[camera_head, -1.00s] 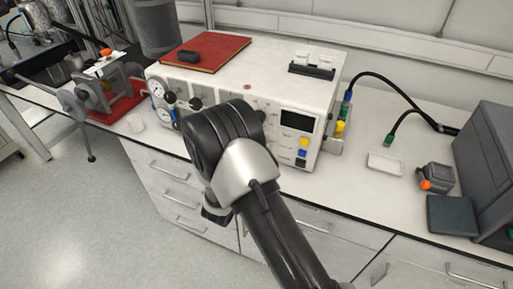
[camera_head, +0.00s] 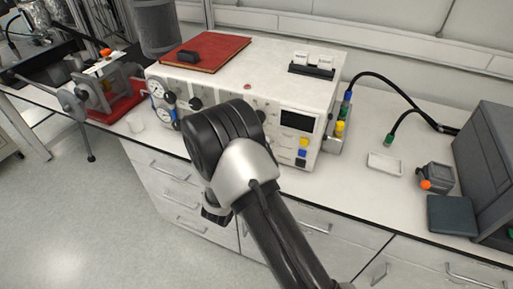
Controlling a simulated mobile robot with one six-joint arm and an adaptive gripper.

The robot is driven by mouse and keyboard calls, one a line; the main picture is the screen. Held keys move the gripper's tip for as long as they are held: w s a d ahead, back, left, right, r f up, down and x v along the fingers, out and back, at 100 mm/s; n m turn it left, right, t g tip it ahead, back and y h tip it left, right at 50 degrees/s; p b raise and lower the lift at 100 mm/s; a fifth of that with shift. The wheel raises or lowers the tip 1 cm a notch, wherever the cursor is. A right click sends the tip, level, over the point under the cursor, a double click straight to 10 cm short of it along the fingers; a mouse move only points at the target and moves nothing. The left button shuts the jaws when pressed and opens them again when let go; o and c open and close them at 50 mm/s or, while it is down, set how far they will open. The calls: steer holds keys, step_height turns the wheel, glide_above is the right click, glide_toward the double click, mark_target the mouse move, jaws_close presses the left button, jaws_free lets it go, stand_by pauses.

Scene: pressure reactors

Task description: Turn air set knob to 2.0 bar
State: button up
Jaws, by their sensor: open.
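The white control unit (camera_head: 285,58) stands on the bench, with its front panel facing me. Two round gauges sit at the panel's left end, an upper gauge (camera_head: 157,87) and a lower gauge (camera_head: 163,115). Dark knobs are beside them, one knob (camera_head: 169,97) close to the gauges and another knob (camera_head: 196,103) farther right. I cannot tell which is the air set knob, and labels and gauge needles are too small to read. My arm crosses in front of the panel and hides its middle.
A red book (camera_head: 215,52) with a small black object (camera_head: 188,57) lies on the unit. A clamp device on a red tray (camera_head: 122,107) stands at left. A white tray (camera_head: 384,164), a small grey device (camera_head: 436,176) and a dark box (camera_head: 492,140) are at right.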

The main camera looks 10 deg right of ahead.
steer(key=shift+s+a, duration=0.1)
steer(key=v, duration=1.1)
steer(key=shift+s+a, duration=0.2)
steer(key=shift+s, duration=0.1)
steer(key=s+d+r+m+g+h, duration=0.3)
steer(key=s+d+r+g, duration=0.85)
steer(key=d, duration=0.45)
steer(key=s+r+g+y, duration=0.1)
steer(key=s+g+y, duration=0.35)
steer(key=s, duration=0.55)
steer(key=s+a+r+n+t+y, duration=0.4)
steer(key=s+a+n+t+y, duration=0.1)
steer(key=a+y, duration=0.4)
steer(key=shift+s+r+t, duration=0.25)
steer(key=shift+r+t, duration=0.05)
steer(key=shift+t, duration=0.3)
